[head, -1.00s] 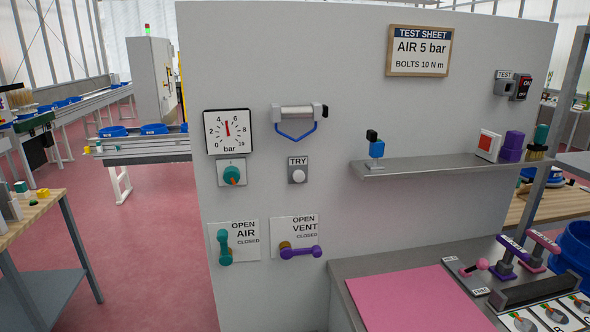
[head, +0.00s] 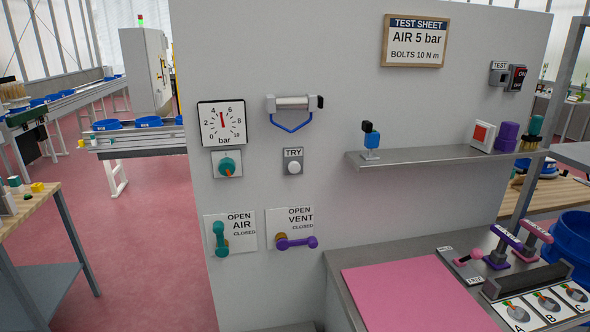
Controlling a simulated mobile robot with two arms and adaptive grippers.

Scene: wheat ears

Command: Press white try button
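The white TRY button (head: 293,168) is a round knob on a small grey plate on the grey wall panel (head: 350,215), under a label reading TRY. Nothing touches it or covers it. Above it is a cylinder with a blue bracket (head: 291,122). To its left are a bar gauge (head: 222,124), its red needle near the top around 5, and a teal knob (head: 227,165). Below are the teal AIR lever (head: 220,239), upright, and the purple VENT lever (head: 297,243), lying sideways. Neither gripper shows in the head view.
A steel shelf (head: 440,157) sticks out from the panel on the right. A bench with a pink mat (head: 415,298) stands below it. A wooden table (head: 30,215) is at the left. Pink floor (head: 150,250) lies clear between that table and the panel.

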